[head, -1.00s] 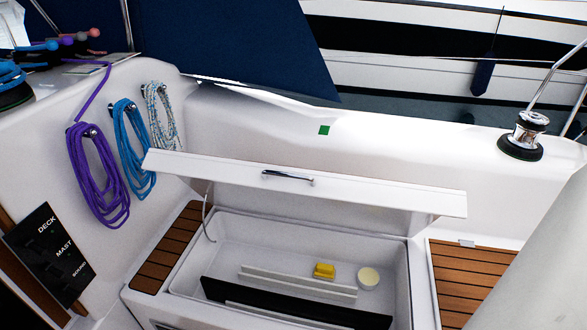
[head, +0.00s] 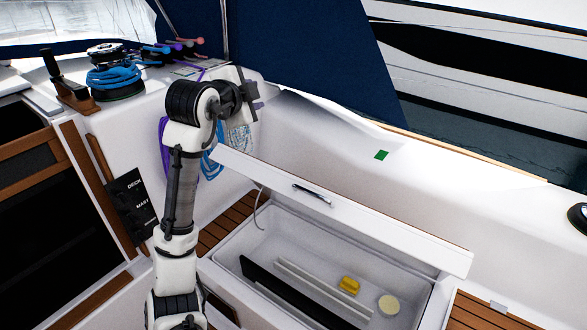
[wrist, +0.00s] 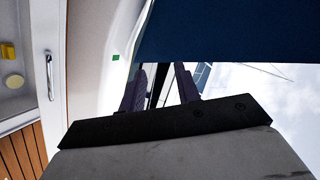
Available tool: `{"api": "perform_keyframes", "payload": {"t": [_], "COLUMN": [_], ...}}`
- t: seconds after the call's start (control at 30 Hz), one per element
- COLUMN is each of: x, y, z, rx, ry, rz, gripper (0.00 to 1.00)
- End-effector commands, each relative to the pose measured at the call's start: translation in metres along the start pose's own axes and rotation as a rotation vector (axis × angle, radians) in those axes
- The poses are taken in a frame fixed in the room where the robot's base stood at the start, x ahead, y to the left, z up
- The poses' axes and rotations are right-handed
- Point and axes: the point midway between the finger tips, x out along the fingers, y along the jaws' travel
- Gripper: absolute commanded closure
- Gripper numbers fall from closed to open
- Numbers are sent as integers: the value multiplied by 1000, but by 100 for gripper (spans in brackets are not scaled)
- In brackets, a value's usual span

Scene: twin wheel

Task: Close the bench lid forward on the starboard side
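The bench lid (head: 350,211) is a white panel, raised and tilted open over the bench locker (head: 238,262). A chrome handle (head: 312,194) sits on its face. The wrist view shows the handle (wrist: 49,75) upright at the left, on the lid (wrist: 52,30). My gripper (head: 257,96) is up and to the left of the lid, in front of the coiled ropes, and apart from the lid. In the wrist view its two dark fingers (wrist: 160,88) stand apart with nothing between them.
Inside the locker lie a yellow block (head: 349,286), a pale round item (head: 388,305) and long strips. Coiled blue rope (head: 212,163) hangs behind my arm. A winch (head: 118,80) stands at upper left. A blue cloth (head: 300,60) hangs behind. A green square (head: 381,155) marks the coaming.

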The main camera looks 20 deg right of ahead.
Motion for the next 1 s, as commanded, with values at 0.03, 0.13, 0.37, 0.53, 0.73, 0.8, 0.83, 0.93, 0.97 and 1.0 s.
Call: {"api": "perform_keyframes", "payload": {"t": [0.03, 0.13, 0.37, 0.53, 0.73, 0.8, 0.83, 0.93, 0.97, 1.0], "x": [17, 34, 28, 30, 49, 57, 60, 73, 76, 81], "y": [21, 74, 134, 149, 174, 185, 190, 206, 211, 216], "z": [-21, -40, -46, -43, -36, -33, -31, -26, -25, -22], "rx": [112, 314, 577, 609, 606, 606, 605, 604, 606, 603], "ry": [-8, -9, 14, 22, 26, 25, 25, 25, 25, 23], "rz": [181, 495, 904, 963, 961, 961, 961, 959, 960, 959], "gripper": [68, 68, 68, 68, 68, 68, 68, 68, 68, 68]}}
